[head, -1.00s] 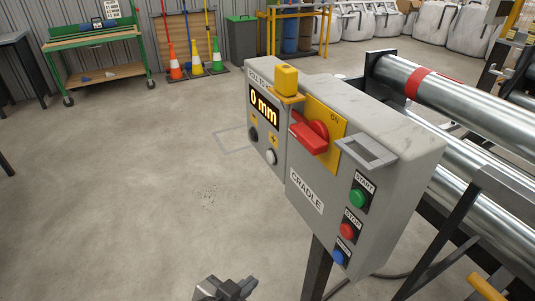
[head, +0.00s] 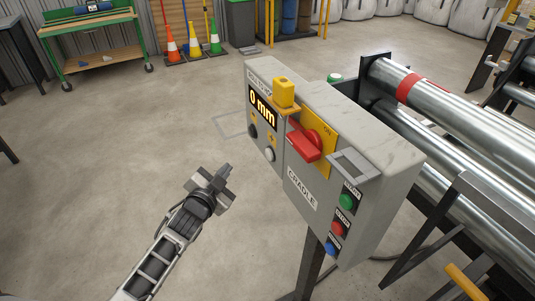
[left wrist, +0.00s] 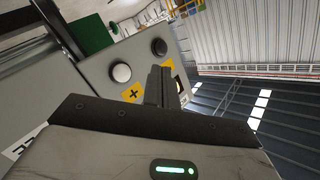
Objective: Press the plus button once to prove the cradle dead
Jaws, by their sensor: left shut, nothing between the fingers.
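The grey cradle control box (head: 364,147) stands on a post. Its display (head: 263,101) reads 0 mm. Below the display are a black button (head: 252,131) and a white button (head: 268,155) by the yellow plus label (head: 272,141). The left wrist view also shows the white button (left wrist: 121,72), the plus label (left wrist: 132,93) and the black button (left wrist: 159,47). A red switch handle (head: 304,146) sits on a yellow plate marked ON. My left gripper (head: 224,172) is shut and empty, left of and below the white button, apart from the box. My right gripper is out of view.
Green (head: 346,202), red (head: 338,228) and blue (head: 331,249) buttons sit on the box's lower right. A yellow block (head: 284,93) and a grey bracket (head: 355,163) stick out. Steel rollers (head: 455,100) lie behind. Floor to the left is clear.

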